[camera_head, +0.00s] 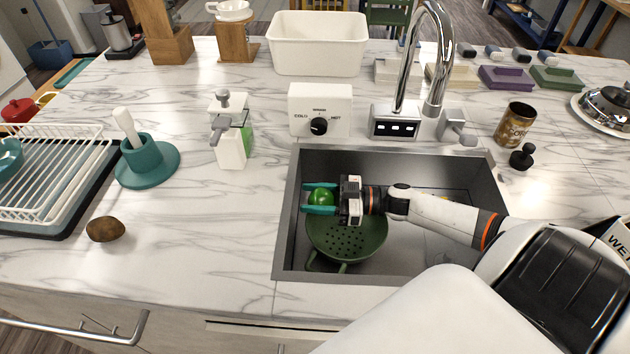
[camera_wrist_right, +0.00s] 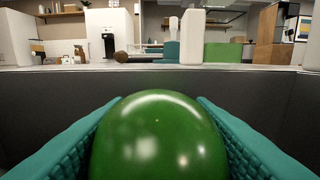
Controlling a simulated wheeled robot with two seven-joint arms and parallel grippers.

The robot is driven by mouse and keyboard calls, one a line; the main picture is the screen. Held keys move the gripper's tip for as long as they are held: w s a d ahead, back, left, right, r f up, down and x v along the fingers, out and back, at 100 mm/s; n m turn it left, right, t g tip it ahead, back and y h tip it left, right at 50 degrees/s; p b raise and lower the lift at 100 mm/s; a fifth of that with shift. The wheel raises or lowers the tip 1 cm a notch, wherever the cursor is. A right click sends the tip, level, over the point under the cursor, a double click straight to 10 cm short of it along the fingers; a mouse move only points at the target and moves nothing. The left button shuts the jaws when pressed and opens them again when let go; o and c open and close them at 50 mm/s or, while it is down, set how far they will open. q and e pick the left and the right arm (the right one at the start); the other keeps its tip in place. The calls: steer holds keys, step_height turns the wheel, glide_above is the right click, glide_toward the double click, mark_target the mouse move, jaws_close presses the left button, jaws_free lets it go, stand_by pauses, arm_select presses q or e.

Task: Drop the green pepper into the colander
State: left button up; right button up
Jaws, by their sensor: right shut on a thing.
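The green pepper (camera_head: 320,196) is between the teal fingers of my right gripper (camera_head: 319,198), which is shut on it. In the right wrist view the pepper (camera_wrist_right: 157,140) fills the lower middle, with a teal finger of the right gripper (camera_wrist_right: 157,130) against each side. The dark green colander (camera_head: 346,246) sits in the sink, and the pepper shows over its far left part. The gap between pepper and colander cannot be judged exactly. My left gripper is in neither view.
The grey sink (camera_head: 285,240) surrounds the colander, with walls close to the gripper. A tall chrome faucet (camera_head: 436,60) stands behind it. A soap dispenser (camera_head: 231,140) and a brown potato-like item (camera_head: 106,229) are on the marble counter to the left, which has free room.

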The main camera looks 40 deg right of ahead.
steer(key=shift+f, duration=0.3)
steer(key=o, duration=1)
steer(key=shift+o, duration=0.2)
steer(key=shift+r, duration=0.2)
steer(key=shift+s+d+r, duration=0.1)
steer(key=shift+d+r, duration=0.05)
steer(key=b+v, duration=0.1)
steer(key=v, duration=1)
steer(key=shift+s+d, duration=0.2)
steer(key=shift+d, duration=0.05)
steer(key=shift+r, duration=0.1)
